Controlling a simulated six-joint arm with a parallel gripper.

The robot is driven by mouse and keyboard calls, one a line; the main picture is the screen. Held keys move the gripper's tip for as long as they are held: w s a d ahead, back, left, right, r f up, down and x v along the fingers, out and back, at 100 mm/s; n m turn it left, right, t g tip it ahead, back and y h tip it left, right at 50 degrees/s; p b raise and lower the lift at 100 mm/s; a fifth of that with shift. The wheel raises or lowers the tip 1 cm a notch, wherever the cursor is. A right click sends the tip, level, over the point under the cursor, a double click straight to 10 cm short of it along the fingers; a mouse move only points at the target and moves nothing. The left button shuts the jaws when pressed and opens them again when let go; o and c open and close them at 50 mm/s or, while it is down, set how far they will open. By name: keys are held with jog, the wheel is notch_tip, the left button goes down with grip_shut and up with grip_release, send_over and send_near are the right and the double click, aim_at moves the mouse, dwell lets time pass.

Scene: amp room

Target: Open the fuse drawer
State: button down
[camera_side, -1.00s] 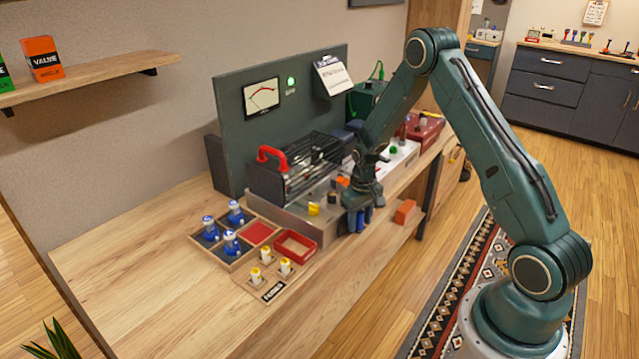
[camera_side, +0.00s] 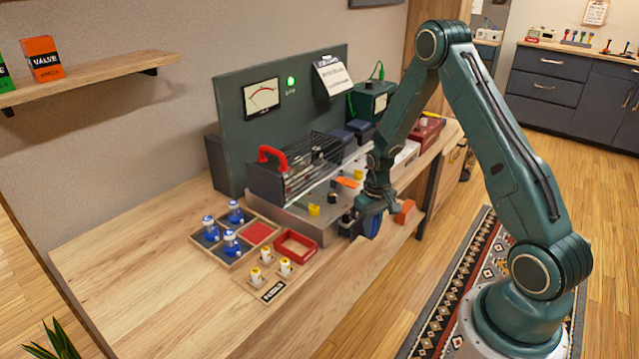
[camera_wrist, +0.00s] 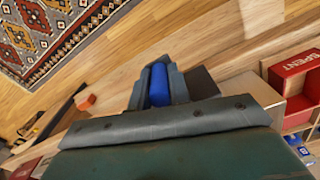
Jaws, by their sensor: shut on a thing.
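My gripper (camera_side: 362,220) is at the front edge of the bench, in front of the amplifier chassis (camera_side: 290,219). Its fingers also show in the wrist view (camera_wrist: 158,88), shut on a blue cylindrical piece (camera_wrist: 159,84). Blue also shows at the gripper in the side view (camera_side: 373,228). A dark flat piece (camera_wrist: 203,82) lies close beside the fingers in the wrist view. The gripper and arm hide much of the bench front here. I cannot make out the fuse drawer clearly, or how far open it stands.
An orange block (camera_side: 405,211) is just right of my gripper.

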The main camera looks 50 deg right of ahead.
jog(key=s, duration=0.4)
jog(key=shift+s, duration=0.4)
jog(key=c, duration=1.3)
grip_release()
jog(key=shift+r, duration=0.15)
notch_tip(320, 180, up, 14)
jog(key=shift+f, duration=0.2)
